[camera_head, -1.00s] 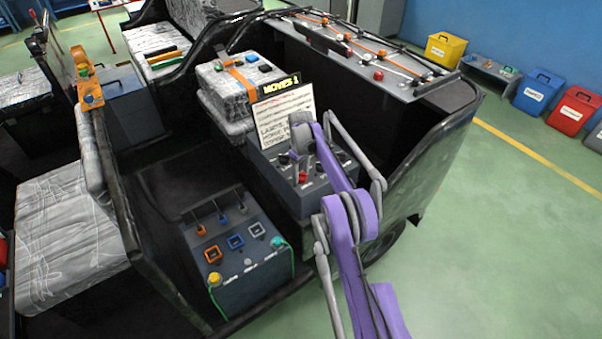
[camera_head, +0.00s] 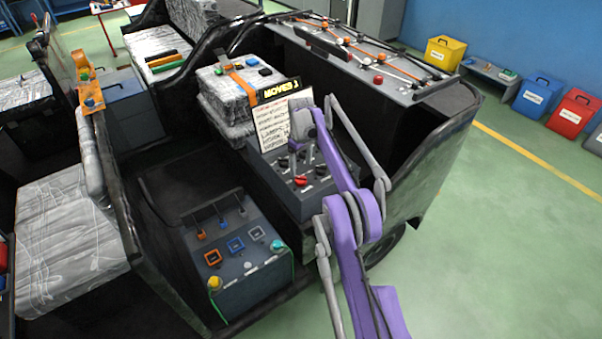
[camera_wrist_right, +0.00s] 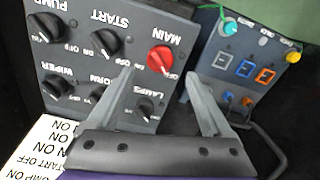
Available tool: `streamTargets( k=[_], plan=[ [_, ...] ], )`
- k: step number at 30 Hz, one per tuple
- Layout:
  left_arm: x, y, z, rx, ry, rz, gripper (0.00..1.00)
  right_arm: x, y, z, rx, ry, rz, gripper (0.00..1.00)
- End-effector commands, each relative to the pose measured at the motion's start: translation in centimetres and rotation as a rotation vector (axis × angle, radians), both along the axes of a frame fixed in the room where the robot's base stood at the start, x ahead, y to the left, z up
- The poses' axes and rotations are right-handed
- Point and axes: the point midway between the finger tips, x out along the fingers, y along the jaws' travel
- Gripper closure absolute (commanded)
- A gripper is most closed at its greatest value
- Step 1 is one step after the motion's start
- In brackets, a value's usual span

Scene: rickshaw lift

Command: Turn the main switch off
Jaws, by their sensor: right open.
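The main switch is a red knob (camera_head: 301,181) on a dark grey panel (camera_head: 318,190) with several black knobs. In the right wrist view the red knob (camera_wrist_right: 161,59) sits by the upside-down label MAIN, its grip lying at a slant. My right gripper (camera_wrist_right: 163,80) is open, its two fingers apart on either side of the area just below the knob in that view, holding nothing. It also shows in the head view (camera_head: 302,150), above the panel. Contact with the knob cannot be seen. My left gripper is not in view.
A card with a MOVES sign (camera_head: 281,90) stands behind the panel, close to my right gripper. A second panel (camera_head: 240,260) with coloured switches stands at lower left. The vehicle's dark side wall (camera_head: 430,170) is on the right. Green floor (camera_head: 510,250) is free beyond it.

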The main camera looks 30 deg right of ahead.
Motion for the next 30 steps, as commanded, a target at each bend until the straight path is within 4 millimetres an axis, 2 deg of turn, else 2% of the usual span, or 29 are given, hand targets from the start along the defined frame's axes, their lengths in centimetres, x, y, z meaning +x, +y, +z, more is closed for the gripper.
streamTargets(
  k=[3,9,26,30],
  plan=[
    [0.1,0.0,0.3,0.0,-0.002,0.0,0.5,0.0,0.0,2.4,0.0,0.0,0.0,0.16],
    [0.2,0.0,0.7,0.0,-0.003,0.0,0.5,0.0,0.0,4.3,0.0,0.0,0.0,0.16],
    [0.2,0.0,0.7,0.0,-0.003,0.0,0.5,0.0,0.0,4.6,0.0,0.0,0.0,0.16],
    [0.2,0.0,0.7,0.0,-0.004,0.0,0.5,-0.2,0.8,5.6,-0.003,-0.011,-0.005,0.16]
  ],
)
